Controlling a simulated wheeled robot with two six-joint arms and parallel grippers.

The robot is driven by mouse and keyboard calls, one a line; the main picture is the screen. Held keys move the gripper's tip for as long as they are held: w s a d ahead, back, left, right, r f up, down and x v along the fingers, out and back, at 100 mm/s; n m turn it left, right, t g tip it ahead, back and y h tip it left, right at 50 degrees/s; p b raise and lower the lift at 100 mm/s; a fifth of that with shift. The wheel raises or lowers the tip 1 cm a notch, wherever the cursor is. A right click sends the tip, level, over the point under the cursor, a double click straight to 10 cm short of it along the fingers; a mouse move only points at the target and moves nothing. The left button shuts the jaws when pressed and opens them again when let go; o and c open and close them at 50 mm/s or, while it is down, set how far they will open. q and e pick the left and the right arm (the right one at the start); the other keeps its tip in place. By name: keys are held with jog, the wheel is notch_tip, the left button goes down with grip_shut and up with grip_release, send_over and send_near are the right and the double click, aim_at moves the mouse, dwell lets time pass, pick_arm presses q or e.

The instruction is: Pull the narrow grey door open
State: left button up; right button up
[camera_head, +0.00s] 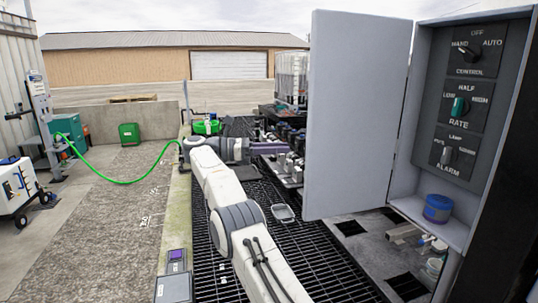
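The narrow grey door (357,115) stands swung wide open on the left side of a grey wall cabinet (402,185). The cabinet's inside is fully exposed. My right gripper (283,147) points right, with its tips just left of the door's free edge in the picture. A small gap shows between the tips and the door, and nothing shows held. I see the fingers side-on, so their opening is unclear. My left gripper is out of view.
Inside the cabinet are control, rate and alarm knobs (458,105) and a blue tub (438,208). Dark valves (285,165) and a small tray (284,213) lie beyond my arm over black grating (330,262). A green hose (120,181) crosses the ground at left.

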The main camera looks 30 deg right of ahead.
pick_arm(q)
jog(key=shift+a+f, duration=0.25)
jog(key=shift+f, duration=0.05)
pick_arm(e)
jog(key=shift+w+a, duration=0.2)
jog(key=shift+a, duration=0.15)
jog(key=shift+a, duration=0.1)
